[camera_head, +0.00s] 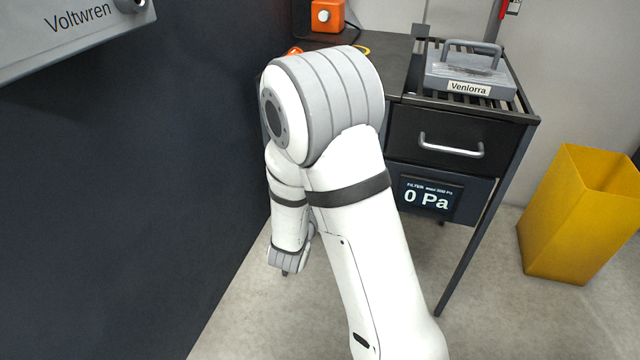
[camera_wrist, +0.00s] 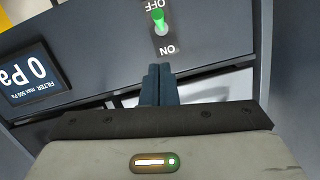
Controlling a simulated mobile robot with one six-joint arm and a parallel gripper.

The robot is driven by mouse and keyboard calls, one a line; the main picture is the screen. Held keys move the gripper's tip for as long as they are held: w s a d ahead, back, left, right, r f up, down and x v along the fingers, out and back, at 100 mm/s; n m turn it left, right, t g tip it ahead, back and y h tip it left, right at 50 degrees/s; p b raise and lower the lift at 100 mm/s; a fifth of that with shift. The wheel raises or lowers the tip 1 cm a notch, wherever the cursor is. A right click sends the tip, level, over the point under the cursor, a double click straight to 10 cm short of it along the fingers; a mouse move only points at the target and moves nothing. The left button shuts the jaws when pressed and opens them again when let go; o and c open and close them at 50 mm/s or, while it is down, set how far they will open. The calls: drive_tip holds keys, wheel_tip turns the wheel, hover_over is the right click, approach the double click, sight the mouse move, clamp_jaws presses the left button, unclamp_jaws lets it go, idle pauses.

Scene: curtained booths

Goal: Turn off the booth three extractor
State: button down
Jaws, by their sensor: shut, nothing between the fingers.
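A toggle switch with a green tip (camera_wrist: 158,18) sits on a grey panel in the wrist view, between the labels OFF and ON, which appear upside down. The tip leans toward the OFF label. My gripper (camera_wrist: 157,72) is shut and empty, its fingertips a short way below the ON label in the picture, apart from the switch. A filter display reading 0 Pa (camera_wrist: 36,74) is left of the switch; it also shows in the head view (camera_head: 430,198) under a drawer. The switch is not visible in the head view.
A dark bench with a drawer (camera_head: 436,140) carries a grey handled block marked Venlorra (camera_head: 470,75) on a slatted grate. An orange box (camera_head: 327,15) stands at the back. A yellow bin (camera_head: 575,215) is at right. A dark wall or curtain (camera_head: 130,190) is close on the left.

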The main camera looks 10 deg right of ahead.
drive_tip(key=s+a+f, duration=0.1)
drive_tip(key=s+a, duration=0.2)
drive_tip(key=s, duration=0.3)
drive_tip(key=shift+f+p, duration=0.2)
drive_tip(key=shift+p, duration=0.15)
drive_tip(key=s+a+r+n+g+y+p, duration=0.1)
drive_tip(key=a+r+n+g+y+p, duration=0.2)
drive_tip(key=r+p, duration=0.65)
drive_tip(key=r+n+g+y+p, duration=0.15)
drive_tip(key=r+y+p, duration=0.45)
drive_tip(key=r, duration=0.6)
drive_tip(key=s+d+r+n+g+p, duration=0.1)
drive_tip(key=s+d+r+g+p, duration=0.2)
drive_tip(key=s+r+p, duration=0.4)
drive_tip(key=s+d+r+n+g+h+p, duration=0.1)
drive_tip(key=s+d+r+n+g+p, duration=0.1)
drive_tip(key=s+d+r+g+p, duration=0.2)
drive_tip(key=s+d+r+p, duration=0.1)
drive_tip(key=s+r+p, duration=0.2)
drive_tip(key=s+r, duration=0.4)
wheel_tip(320, 180, up, 2)
drive_tip(key=shift+s+d+r+h, duration=0.1)
drive_tip(key=shift+s+d+h, duration=0.1)
drive_tip(key=shift+s+h, duration=0.1)
drive_tip(key=shift+g, duration=0.25)
